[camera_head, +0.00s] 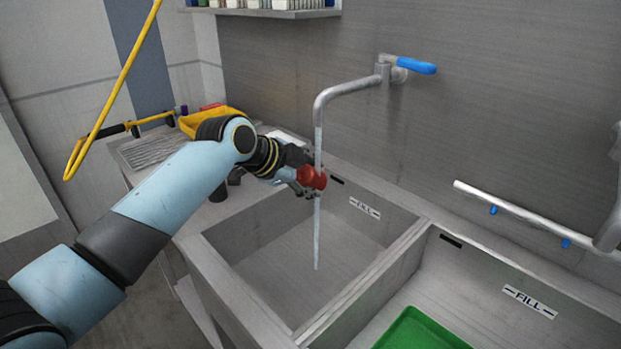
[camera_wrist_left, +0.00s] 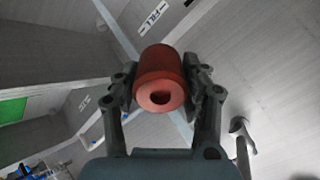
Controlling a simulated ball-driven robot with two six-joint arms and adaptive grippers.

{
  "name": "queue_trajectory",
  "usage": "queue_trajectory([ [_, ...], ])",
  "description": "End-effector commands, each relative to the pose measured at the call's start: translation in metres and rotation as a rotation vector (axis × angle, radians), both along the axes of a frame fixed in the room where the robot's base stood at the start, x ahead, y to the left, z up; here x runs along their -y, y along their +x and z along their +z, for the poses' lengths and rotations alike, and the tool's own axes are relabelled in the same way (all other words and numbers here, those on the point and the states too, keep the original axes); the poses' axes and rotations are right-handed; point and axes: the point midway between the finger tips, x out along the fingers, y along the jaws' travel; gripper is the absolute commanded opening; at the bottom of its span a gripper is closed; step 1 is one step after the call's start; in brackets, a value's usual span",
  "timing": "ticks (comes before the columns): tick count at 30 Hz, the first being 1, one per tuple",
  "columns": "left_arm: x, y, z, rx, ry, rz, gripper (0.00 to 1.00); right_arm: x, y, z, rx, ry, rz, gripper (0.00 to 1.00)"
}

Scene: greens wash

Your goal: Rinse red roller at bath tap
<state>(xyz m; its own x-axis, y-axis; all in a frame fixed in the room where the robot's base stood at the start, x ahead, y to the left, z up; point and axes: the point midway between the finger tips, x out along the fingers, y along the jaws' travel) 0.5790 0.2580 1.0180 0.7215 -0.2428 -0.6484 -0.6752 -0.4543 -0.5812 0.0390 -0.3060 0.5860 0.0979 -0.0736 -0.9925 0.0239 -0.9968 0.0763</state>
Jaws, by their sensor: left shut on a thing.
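The red roller (camera_head: 311,178) is held over the left basin (camera_head: 290,262), in or right at the stream of water (camera_head: 317,225) that falls from the tap (camera_head: 345,91). My left gripper (camera_head: 306,181) is shut on it. In the left wrist view the roller (camera_wrist_left: 161,78) sits between the two fingers of my left gripper (camera_wrist_left: 163,85), its round end with a dark hole facing the camera. The stream passes behind the roller there. The tap has a blue lever (camera_head: 416,66). My right gripper is not in view.
A second basin (camera_head: 470,290) on the right holds a green tray (camera_head: 420,331). A yellow bin (camera_head: 211,119) stands on the counter behind my left arm. A shelf (camera_head: 262,13) is above.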

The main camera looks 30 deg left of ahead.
Motion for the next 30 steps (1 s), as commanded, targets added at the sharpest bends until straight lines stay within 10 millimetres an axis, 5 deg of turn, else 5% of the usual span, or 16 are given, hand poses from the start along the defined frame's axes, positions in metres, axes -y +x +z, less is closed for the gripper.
queue_trajectory([
  [13, 0.011, -0.005, 0.001, 0.002, 0.000, 0.000, 0.11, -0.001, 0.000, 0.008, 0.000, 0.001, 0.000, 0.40],
  [30, 0.000, 0.000, 0.000, 0.001, 0.001, 0.000, 0.11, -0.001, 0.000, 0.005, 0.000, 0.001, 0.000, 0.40],
])
